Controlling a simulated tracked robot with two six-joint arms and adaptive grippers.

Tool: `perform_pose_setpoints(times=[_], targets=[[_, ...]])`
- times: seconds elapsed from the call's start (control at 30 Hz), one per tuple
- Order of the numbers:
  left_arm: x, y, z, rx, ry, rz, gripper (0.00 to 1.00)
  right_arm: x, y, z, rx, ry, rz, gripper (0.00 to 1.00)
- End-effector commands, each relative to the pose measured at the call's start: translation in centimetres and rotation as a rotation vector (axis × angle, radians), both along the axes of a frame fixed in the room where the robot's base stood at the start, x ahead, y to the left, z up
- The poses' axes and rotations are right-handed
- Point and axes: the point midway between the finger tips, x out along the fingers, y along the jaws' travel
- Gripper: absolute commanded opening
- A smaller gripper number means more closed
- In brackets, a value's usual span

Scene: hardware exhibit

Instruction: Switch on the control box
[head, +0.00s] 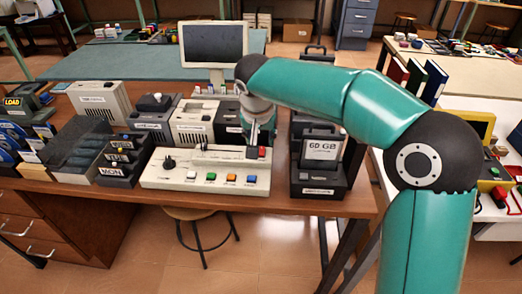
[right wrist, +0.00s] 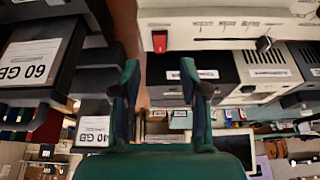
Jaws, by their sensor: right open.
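The control box (head: 151,178) is a long white panel near the front edge of the brown table. In the right wrist view the red switch (right wrist: 159,41) shows on the white panel (right wrist: 205,14), beyond my fingertips. My right gripper (head: 259,137) is over the right end of the box; its two fingers stand apart and empty in the wrist view (right wrist: 160,72). My left gripper is out of view.
A dark drive labelled 60 GB (head: 318,149) stands just right of the box; it also shows in the wrist view (right wrist: 32,62). Dark label blocks (head: 118,172) stand to the left. Cased devices (head: 193,120) and a monitor (head: 213,44) are behind.

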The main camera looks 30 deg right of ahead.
Motion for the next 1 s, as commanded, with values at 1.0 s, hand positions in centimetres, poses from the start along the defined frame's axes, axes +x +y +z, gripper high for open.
perform_pose_setpoints(times=[1.0], targets=[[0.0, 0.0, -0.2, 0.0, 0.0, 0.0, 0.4, 2.4, -1.6, -7.1, 0.0, 0.0, -0.001, 0.12]])
